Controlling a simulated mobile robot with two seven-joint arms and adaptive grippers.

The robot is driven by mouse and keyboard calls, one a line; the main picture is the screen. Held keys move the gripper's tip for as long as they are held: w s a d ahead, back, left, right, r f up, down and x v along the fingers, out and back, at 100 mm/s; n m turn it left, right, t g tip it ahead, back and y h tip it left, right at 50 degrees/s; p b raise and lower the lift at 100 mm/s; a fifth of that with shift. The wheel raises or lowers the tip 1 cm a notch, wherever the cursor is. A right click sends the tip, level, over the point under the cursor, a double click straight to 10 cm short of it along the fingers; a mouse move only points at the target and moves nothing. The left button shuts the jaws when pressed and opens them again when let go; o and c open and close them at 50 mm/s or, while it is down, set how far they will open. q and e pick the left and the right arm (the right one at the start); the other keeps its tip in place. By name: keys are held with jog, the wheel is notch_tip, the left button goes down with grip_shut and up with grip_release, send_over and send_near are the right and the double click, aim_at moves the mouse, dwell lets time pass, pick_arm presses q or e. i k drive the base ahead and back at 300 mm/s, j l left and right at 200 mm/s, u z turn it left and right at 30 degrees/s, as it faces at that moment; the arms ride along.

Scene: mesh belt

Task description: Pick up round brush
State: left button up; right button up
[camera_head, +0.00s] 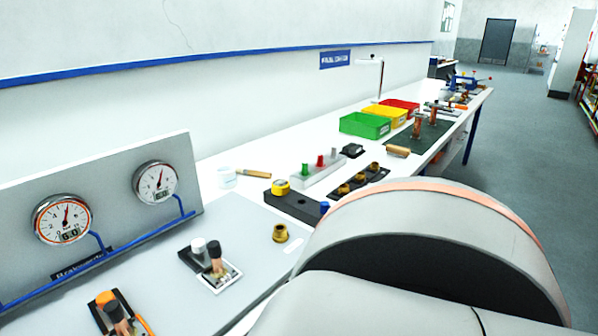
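A small wooden-handled tool (253,173) lies on the white bench beside a white cup (227,178); it may be a brush, but it is too small to tell. A wooden block-like piece (397,151), perhaps with bristles, lies farther along the bench near the dark mat. I cannot tell which of these, if either, is the round brush. Neither of my grippers shows in the head view. A large grey rounded part of mine fills the lower right and hides the near bench edge.
The bench (222,198) runs along the wall. A gauge panel (105,215) stands at left. Green (364,125), yellow (386,115) and red (400,106) bins stand farther back. Several small fittings, including a brass one (280,233), lie nearer. The floor (535,150) at right is clear.

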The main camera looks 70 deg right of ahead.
aim_at(265, 174)
jog(key=z, duration=1.85)
jog(key=u, duration=0.65)
jog(key=l+u, duration=0.1)
jog(key=u, duration=0.25)
jog(key=i+l+u, duration=0.1)
jog(key=u, duration=0.25)
jog(key=l+u, duration=0.15)
jog(key=u, duration=0.25)
jog(key=l, duration=0.5)
jog(key=i+l, duration=0.1)
jog(key=l, duration=0.35)
jog(key=k+l, duration=0.45)
jog(key=j+z, duration=0.1)
jog(key=j, duration=0.35)
jog(key=i+j, duration=0.15)
jog(key=j, duration=0.25)
jog(key=i+l, duration=0.15)
jog(key=l, duration=0.15)
